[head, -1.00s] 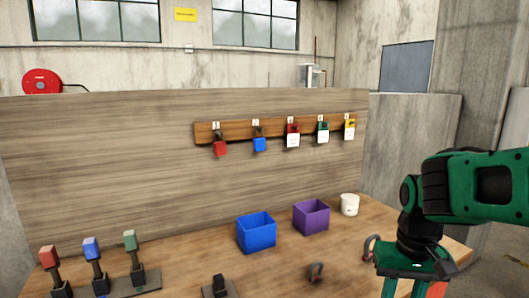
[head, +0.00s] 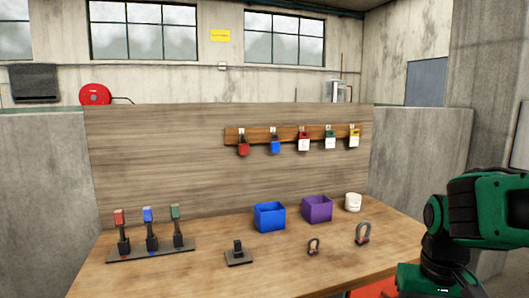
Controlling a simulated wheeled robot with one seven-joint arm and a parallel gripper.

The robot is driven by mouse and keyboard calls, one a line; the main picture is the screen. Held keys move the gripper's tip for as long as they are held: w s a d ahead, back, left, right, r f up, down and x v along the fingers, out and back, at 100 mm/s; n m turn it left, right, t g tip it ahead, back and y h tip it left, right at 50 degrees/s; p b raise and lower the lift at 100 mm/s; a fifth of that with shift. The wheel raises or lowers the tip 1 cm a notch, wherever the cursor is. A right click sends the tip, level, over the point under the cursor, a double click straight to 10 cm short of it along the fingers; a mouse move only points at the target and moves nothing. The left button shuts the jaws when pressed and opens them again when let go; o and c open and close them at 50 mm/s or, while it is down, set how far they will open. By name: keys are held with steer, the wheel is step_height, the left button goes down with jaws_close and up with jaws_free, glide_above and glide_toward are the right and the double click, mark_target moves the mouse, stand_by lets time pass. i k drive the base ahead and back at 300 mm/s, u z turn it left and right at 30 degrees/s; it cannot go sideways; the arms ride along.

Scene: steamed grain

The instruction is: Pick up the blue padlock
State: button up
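The blue padlock (head: 275,147) hangs from a hook on the wooden rack (head: 262,134) fixed to the upright board. It is second from the left, between a red padlock (head: 243,149) and a red padlock with a white tag (head: 304,144). It looks free of any obstruction in front. Part of my green and black arm shows at the right edge, well away from the padlock. My gripper is not visible in this view.
On the table (head: 215,274) stand a blue box (head: 269,217), a purple box (head: 317,209) and a white cup (head: 353,202). A stand with coloured-topped levers (head: 151,246) is at left. A small black device (head: 238,255) and two shackles (head: 363,234) lie in front.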

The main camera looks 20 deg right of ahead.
mark_target(276, 147)
steer(key=u, duration=0.1)
steer(key=i, duration=1)
